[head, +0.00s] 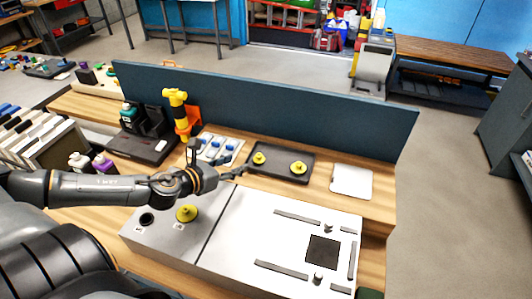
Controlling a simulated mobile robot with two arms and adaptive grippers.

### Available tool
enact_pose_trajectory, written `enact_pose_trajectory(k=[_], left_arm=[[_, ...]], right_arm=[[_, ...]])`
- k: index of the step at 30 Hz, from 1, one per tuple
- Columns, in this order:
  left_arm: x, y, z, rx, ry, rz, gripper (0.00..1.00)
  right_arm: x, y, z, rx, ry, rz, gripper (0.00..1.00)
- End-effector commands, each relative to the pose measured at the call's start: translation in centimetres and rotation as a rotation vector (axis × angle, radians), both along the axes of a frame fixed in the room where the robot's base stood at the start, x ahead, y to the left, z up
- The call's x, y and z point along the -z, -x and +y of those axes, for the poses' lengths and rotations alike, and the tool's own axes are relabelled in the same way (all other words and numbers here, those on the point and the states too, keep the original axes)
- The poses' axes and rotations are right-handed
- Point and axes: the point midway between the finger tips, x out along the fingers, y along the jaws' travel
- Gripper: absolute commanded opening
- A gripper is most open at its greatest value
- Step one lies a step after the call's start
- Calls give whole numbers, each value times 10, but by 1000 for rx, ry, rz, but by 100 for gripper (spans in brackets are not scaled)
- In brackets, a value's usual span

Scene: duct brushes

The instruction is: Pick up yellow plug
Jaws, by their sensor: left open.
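Two yellow plugs stand on the dark tray: one at its left (259,158) and one at its right (298,168). Another yellow plug (186,213) sits on the white-topped box at left, beside a dark round hole (147,218). My left gripper (240,171) is open and appears empty, with its fingertips by the left end of the dark tray (279,169), close to the left plug there. A gap shows between fingertips and plug; their height is hard to tell. My right gripper is not in view.
A blue-grey panel (270,105) runs behind the bench. A small tray with blue pieces (216,147) lies behind my left arm. A yellow-and-black tool (177,103) stands in an orange holder. A white plate (351,180) lies right of the dark tray. The white box top (290,240) has raised bars.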

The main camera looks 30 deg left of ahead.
Motion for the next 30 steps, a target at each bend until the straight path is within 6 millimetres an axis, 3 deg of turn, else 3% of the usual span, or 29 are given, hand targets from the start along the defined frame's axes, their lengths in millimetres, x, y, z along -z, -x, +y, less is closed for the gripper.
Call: enact_pose_trajectory(k=[5, 18, 30], left_arm=[[4, -15, 0, -5, 2, -6, 45], [21, -60, -7, -2, 5, -3, 45], [34, -85, -9, 0, 3, -2, 45]], right_arm=[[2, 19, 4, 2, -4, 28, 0], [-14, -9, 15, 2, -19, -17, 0], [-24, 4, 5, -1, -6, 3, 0]])
